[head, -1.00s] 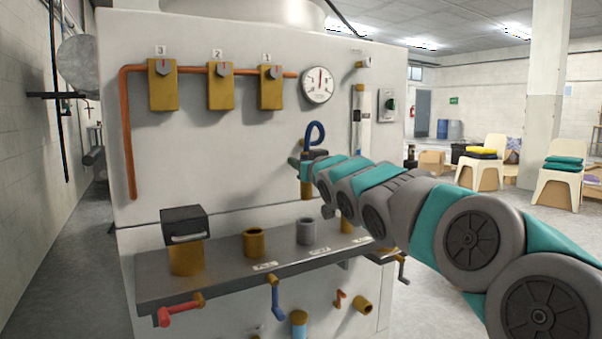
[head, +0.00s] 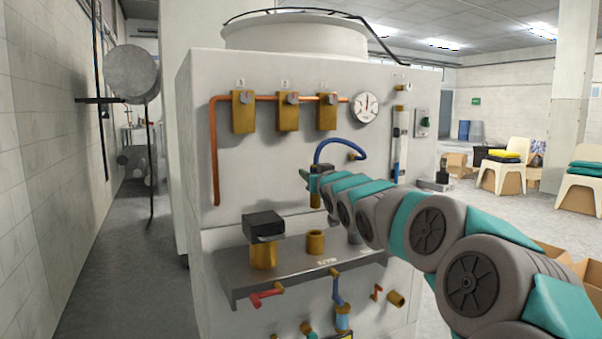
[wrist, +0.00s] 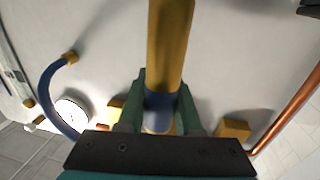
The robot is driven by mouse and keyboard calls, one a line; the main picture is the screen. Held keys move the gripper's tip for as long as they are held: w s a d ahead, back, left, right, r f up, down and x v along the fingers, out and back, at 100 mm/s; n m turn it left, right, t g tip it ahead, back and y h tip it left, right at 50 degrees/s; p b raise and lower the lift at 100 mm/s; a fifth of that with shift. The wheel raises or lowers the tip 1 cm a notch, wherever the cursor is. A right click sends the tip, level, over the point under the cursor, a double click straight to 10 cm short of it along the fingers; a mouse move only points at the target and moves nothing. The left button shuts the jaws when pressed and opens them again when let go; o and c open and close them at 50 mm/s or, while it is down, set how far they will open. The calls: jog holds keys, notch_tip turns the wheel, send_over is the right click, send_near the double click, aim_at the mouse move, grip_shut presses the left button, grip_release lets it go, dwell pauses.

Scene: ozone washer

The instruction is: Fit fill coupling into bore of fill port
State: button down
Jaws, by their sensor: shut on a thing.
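My gripper (head: 314,182) is shut on the fill coupling, a brass cylinder (head: 315,200) with a blue hose (head: 340,141) that arcs to the machine's front. The coupling hangs about upright, above the shelf and apart from it. In the wrist view the brass coupling (wrist: 170,45) and its blue band (wrist: 160,100) sit between the fingers. Below stands an open brass socket (head: 315,242) with a label in front; a grey socket (head: 355,236) is beside it, partly behind my arm. The label is too small to read, so I cannot tell which socket is the fill port.
A metal shelf (head: 240,282) carries the sockets and a brass post with a black cap (head: 263,225). Red (head: 265,294) and blue (head: 337,286) handles stick out below. Brass valves (head: 288,110), a copper pipe (head: 215,160) and a gauge (head: 365,107) are above.

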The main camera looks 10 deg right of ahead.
notch_tip(320, 180, down, 6)
jog(key=b, duration=0.4)
jog(key=shift+r, duration=0.1)
dwell(0.5)
dwell(1.8)
jog(key=shift+f+b, duration=1.55)
jog(key=shift+f, duration=1.1)
jog(key=c, duration=0.5)
grip_release()
jog(key=shift+s+d+b, duration=0.1)
jog(key=shift+s+d, duration=0.1)
jog(key=shift+s, duration=1.1)
jog(key=shift+s+d+b, duration=0.1)
jog(key=shift+s+d, duration=0.15)
jog(key=shift+s, duration=1)
jog(key=shift+s+d+b, duration=0.1)
jog(key=shift+s+d, duration=0.1)
jog(key=shift+s, duration=1.1)
